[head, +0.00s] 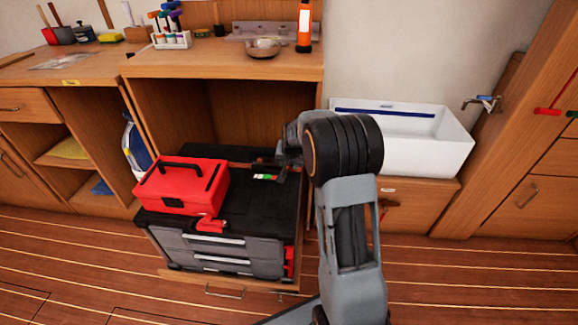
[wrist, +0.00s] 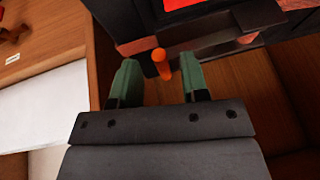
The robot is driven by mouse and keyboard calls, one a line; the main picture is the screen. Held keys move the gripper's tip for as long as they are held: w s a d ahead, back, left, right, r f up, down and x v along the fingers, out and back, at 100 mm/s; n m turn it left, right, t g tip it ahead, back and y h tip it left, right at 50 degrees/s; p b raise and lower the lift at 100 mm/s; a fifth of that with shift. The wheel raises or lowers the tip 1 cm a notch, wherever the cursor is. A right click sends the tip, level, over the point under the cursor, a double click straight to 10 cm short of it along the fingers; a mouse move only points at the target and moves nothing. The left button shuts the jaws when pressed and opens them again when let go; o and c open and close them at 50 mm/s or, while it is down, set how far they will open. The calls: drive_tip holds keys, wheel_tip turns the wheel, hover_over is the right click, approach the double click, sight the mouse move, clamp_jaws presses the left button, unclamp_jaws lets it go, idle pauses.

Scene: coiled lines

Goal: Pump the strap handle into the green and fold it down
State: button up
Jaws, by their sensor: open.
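My gripper (wrist: 160,76) is open, with its two green fingers apart in the wrist view. An orange handle end (wrist: 161,63) shows between the fingertips, at the end of a dark bar (wrist: 205,49). I cannot tell its depth relative to the fingers, and no contact shows. In the head view my arm hides most of the handle. A small indicator (head: 265,177) with green, white and red marks lies just left of my gripper, on the black chest top. A strap (head: 240,164) runs behind the red toolbox (head: 183,186); I cannot read a pointer on the indicator.
The black and grey tool chest (head: 262,216) stands on a wooden base in front of an open cabinet bay. A red clamp-like part (head: 209,224) sits at its front edge. A white sink (head: 425,150) is to the right, and a worktop (head: 215,63) overhangs behind.

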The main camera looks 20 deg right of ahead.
drive_tip(key=shift+w+f, duration=0.2)
drive_tip(key=shift+f, duration=0.15)
drive_tip(key=shift+c, duration=0.5)
clamp_jaws()
